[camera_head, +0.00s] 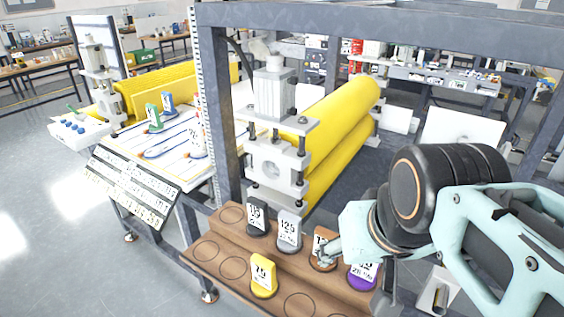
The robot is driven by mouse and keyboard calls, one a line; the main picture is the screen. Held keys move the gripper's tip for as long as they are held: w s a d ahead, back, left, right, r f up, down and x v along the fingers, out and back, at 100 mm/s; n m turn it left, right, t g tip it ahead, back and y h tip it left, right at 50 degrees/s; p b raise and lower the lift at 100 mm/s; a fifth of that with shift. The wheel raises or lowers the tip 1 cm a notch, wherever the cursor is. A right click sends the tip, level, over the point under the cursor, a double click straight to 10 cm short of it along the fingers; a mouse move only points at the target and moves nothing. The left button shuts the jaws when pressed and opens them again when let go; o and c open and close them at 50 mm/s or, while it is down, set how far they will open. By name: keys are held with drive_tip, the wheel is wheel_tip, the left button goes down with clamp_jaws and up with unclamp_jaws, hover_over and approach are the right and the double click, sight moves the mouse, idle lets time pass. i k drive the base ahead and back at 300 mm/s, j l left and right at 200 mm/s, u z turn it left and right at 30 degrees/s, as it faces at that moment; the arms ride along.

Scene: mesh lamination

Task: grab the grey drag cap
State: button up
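The grey drag cap (289,231) stands upright on the upper step of a brown stepped rack (222,251), with a white label reading 125. A dark, near-black cap (257,216) stands to its left. An orange-brown cap (318,262) stands to its right, partly covered by my gripper (326,251). My gripper reaches in from the right, with its fingertips at the orange-brown cap and apart from the grey one. Whether it touches the orange-brown cap, and how far its fingers are open, cannot be made out.
A purple cap (362,275) stands at the rack's right, close below my arm. A yellow cap (263,276) stands on the lower step among empty ringed places. Behind the rack rises a metal frame (216,110) with yellow rollers (335,125). A label board (130,186) is at left.

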sight(289, 240)
drive_tip(key=k+j+u, duration=0.15)
drive_tip(key=u, duration=0.2)
drive_tip(key=k+j+u, duration=0.1)
drive_tip(key=u, duration=0.25)
drive_tip(key=k+j+u, duration=0.1)
drive_tip(key=j+u, duration=0.25)
